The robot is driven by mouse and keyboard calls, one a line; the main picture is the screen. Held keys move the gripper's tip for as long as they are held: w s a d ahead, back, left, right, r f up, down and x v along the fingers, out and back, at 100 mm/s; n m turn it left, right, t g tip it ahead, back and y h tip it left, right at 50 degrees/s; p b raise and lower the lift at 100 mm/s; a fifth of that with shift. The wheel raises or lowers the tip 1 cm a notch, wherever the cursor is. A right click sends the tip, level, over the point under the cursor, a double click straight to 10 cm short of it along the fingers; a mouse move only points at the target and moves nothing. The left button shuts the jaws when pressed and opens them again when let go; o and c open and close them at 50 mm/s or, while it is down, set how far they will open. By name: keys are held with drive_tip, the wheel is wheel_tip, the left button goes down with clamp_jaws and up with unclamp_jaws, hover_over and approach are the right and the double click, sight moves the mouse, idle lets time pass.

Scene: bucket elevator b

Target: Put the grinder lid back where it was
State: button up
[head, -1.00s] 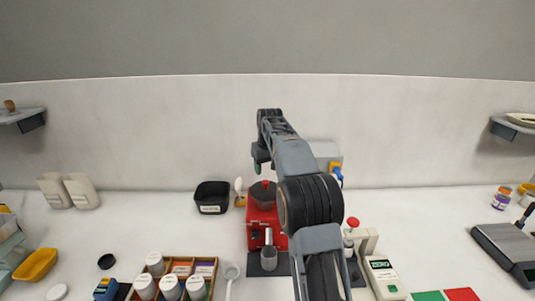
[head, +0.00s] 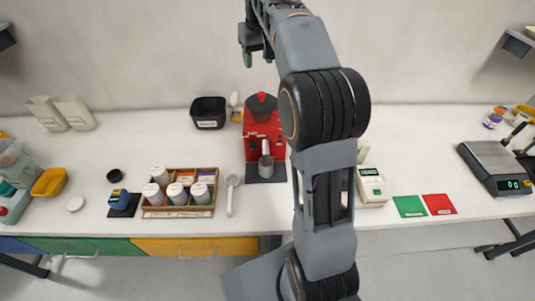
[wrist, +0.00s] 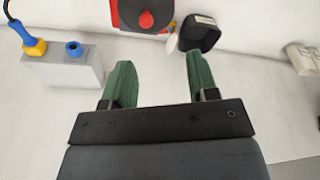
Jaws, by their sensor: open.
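The red grinder (head: 257,136) stands at the back middle of the counter. Its dark lid with a red knob (head: 262,103) sits on top of the grinder. In the wrist view the dark lid with its red knob (wrist: 146,18) shows at the top edge, on the red body. My gripper (head: 258,58) is raised above and behind the grinder, near the wall. In the wrist view its two green fingers (wrist: 158,85) are wide apart with nothing between them.
A black bin (head: 208,113) stands left of the grinder. A wooden tray of white jars (head: 180,193) is front left. A grey box with blue and yellow connectors (wrist: 65,72) is on the wall side. A scale (head: 497,166) stands far right.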

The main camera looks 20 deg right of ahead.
drive_tip(key=s+a+f+t, duration=0.1)
drive_tip(key=s+a, duration=0.2)
drive_tip(key=s, duration=0.4)
drive_tip(key=s+a+f+t, duration=0.1)
drive_tip(key=s+a+f, duration=0.15)
drive_tip(key=s, duration=0.55)
drive_tip(key=s+a+f+t, duration=0.1)
drive_tip(key=s+a+f, duration=0.2)
drive_tip(key=s+f, duration=0.5)
drive_tip(key=s, duration=0.2)
drive_tip(key=shift+s+a+f, duration=0.2)
drive_tip(key=shift+s+f, duration=0.05)
drive_tip(key=shift+s, duration=0.05)
